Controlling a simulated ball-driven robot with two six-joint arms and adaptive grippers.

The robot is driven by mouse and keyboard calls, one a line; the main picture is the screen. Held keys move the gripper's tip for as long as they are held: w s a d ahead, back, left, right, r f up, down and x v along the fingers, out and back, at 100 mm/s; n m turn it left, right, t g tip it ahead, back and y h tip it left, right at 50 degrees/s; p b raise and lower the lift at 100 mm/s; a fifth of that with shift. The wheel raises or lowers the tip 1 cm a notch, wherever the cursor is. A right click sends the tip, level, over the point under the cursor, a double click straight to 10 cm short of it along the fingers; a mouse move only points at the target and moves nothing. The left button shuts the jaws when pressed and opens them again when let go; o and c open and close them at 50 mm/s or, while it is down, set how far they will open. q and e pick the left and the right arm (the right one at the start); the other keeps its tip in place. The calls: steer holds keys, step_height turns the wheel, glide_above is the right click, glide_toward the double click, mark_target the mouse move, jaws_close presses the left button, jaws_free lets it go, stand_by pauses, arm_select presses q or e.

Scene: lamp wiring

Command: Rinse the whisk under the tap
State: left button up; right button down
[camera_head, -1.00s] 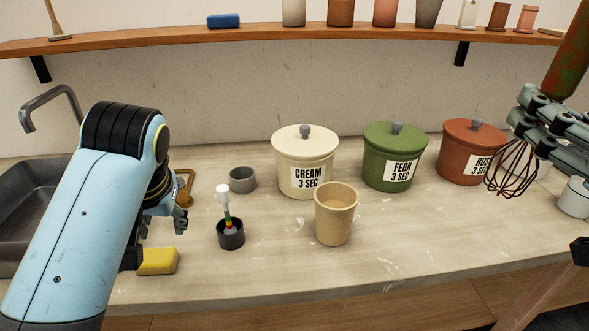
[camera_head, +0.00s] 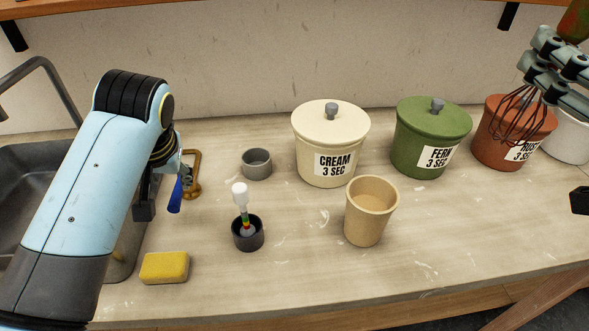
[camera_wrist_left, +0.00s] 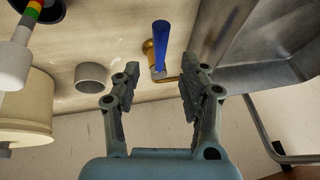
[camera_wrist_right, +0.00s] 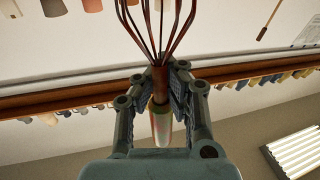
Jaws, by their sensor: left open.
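The whisk (camera_head: 517,112) has dark wire loops and a red-green handle. My right gripper (camera_wrist_right: 160,82) is shut on its handle; in the head view the loops hang in front of the rust canister. The tap's curved grey spout (camera_head: 40,66) rises behind the sink (camera_head: 50,150), at the far left; its outlet is out of frame. A brass lever fitting (camera_head: 192,187) with a blue handle (camera_head: 174,195) stands right of the sink. My left gripper (camera_wrist_left: 160,75) is open and empty, with the blue handle (camera_wrist_left: 162,45) beyond its fingers. My left arm hides much of the sink.
A yellow sponge (camera_head: 164,267) lies near the counter's front left. A dark cup (camera_head: 248,236) holding a white-headed tool, a grey cup (camera_head: 257,164) and a tan cup (camera_head: 369,215) stand mid-counter. Cream (camera_head: 330,145), green (camera_head: 430,140) and rust canisters (camera_head: 505,145) line the back.

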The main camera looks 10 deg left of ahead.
mark_target(176, 196)
arm_select(q)
steer(key=x, duration=0.8)
steer(key=shift+w, duration=0.1)
jaws_close()
